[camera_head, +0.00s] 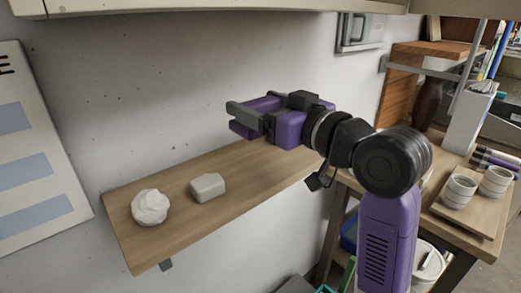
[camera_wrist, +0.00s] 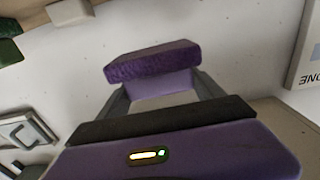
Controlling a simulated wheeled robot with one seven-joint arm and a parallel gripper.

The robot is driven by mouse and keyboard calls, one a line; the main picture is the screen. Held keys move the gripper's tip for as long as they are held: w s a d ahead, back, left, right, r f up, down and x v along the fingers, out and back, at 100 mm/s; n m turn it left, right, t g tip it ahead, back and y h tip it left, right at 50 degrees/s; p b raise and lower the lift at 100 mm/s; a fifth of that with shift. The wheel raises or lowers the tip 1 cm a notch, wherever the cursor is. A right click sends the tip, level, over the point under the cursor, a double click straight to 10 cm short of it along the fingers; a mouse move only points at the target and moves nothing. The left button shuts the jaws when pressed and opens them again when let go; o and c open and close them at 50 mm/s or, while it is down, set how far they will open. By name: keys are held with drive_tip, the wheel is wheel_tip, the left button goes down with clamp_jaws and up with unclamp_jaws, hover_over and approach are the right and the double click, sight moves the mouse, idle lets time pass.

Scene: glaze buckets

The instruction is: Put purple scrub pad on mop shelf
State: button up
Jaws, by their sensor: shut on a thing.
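My gripper (camera_head: 243,117) is shut on the purple scrub pad (camera_wrist: 152,62) in mid-air, in front of the pale wall. In the wrist view the pad is a rough purple block across the fingertips. In the head view part of the pad (camera_head: 241,131) shows below the near grey finger, which hides some of it. A long wooden wall shelf (camera_head: 245,173), likely the mop shelf, runs below the gripper. The pad is above the shelf and apart from it.
A white crumpled lump (camera_head: 150,207) and a pale rounded block (camera_head: 208,187) stand on the shelf's left part. The shelf top right of them is bare. A cabinet (camera_head: 210,8) overhangs above.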

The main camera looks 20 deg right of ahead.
wheel_tip(320, 180, down, 8)
drive_tip(key=shift+f, duration=0.15)
idle(0.3)
drive_tip(key=shift+f, duration=0.1)
drive_tip(key=o, duration=1.4)
